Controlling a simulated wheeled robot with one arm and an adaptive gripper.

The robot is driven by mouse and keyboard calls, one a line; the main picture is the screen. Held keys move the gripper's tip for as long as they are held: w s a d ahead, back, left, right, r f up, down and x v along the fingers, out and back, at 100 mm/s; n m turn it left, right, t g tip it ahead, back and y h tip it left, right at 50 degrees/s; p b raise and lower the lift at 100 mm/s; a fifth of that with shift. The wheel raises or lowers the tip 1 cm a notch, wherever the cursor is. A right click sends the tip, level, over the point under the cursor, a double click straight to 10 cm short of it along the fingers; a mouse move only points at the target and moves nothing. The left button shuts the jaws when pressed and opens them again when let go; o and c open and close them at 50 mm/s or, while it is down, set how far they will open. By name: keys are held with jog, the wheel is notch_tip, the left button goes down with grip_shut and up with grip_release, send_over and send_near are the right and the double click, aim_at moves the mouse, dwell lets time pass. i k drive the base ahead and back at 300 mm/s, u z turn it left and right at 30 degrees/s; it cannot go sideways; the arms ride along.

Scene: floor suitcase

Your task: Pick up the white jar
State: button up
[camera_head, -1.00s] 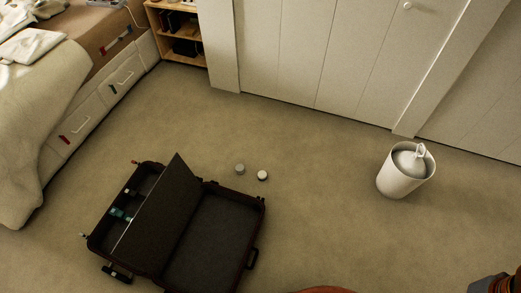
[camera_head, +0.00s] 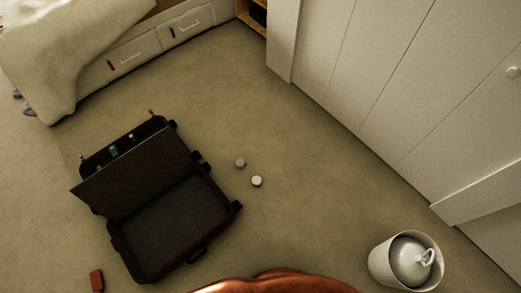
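A small white jar (camera_head: 257,181) with a pale round top stands on the carpet, just right of the open suitcase (camera_head: 190,224). A similar small grey round item (camera_head: 240,163) stands close by it, a little up and to the left, with a gap between them. Both are small in the picture, so their details are unclear. My gripper is not in view. A copper-coloured curved part, probably mine, shows at the bottom edge.
The dark suitcase lies open with its divider raised and small items in the far half. A white bin (camera_head: 379,267) stands at lower right, near the white closet doors (camera_head: 400,90). A bed (camera_head: 80,45) with drawers is at upper left.

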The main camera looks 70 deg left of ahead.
aim_at(240, 163)
jog(key=u, duration=1.75)
jog(key=i, duration=2)
jog(key=u, duration=5)
jog(key=k, duration=0.8)
jog(key=z, duration=0.05)
